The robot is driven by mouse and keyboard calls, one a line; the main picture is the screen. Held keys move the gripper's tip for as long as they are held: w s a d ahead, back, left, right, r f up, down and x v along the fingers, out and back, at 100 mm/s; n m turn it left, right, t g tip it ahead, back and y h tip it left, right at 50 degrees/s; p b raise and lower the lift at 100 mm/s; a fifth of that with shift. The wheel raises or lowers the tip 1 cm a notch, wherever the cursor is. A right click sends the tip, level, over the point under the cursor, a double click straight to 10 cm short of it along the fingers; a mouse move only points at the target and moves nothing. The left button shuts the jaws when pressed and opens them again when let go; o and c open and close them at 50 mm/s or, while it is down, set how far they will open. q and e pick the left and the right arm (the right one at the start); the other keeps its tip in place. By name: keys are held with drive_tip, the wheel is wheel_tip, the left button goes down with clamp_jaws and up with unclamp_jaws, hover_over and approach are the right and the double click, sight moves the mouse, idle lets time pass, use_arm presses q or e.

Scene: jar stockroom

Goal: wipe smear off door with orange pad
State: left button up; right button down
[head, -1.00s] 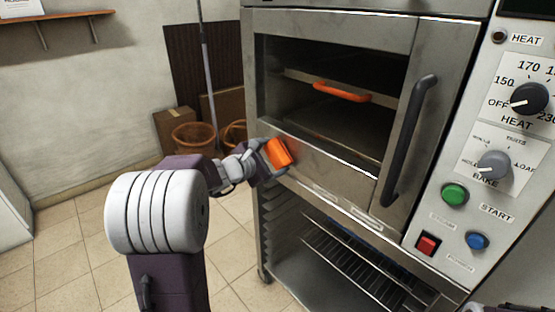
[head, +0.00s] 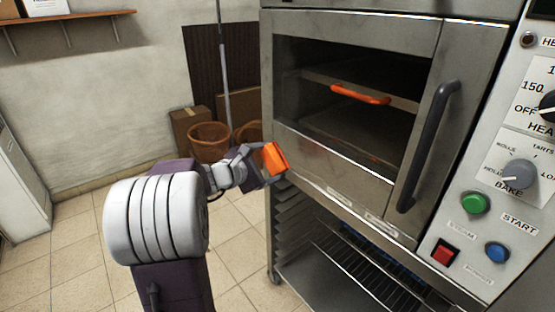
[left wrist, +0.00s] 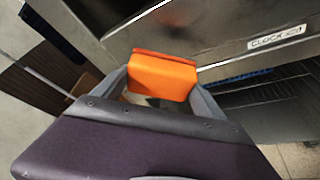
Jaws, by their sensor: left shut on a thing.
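My left gripper (head: 266,168) is shut on the orange pad (head: 273,157), at the lower left edge of the steel oven door (head: 330,178). In the left wrist view, the orange pad (left wrist: 162,77) sits between the two grey fingers, in front of the steel door. I cannot tell whether the pad touches the door. A faint orange tint shows on the door just right of the pad; I cannot tell if it is reflection or smear. I make out no other clear smear. My right gripper is not in view.
The door has a dark vertical handle (head: 429,146) at its right. An orange-handled thing (head: 360,94) shows behind the window. The control panel (head: 519,150) is at the right. Racks (head: 365,262) lie below. Terracotta pots (head: 209,142) and boxes stand behind my left arm.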

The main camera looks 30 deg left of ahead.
use_arm(q)
drive_tip(key=shift+s, duration=0.2)
drive_tip(key=shift+s+a, duration=0.1)
drive_tip(key=shift+s+a, duration=0.25)
drive_tip(key=shift+s, duration=0.4)
drive_tip(key=shift+s+a, duration=0.25)
drive_tip(key=shift+s, duration=0.4)
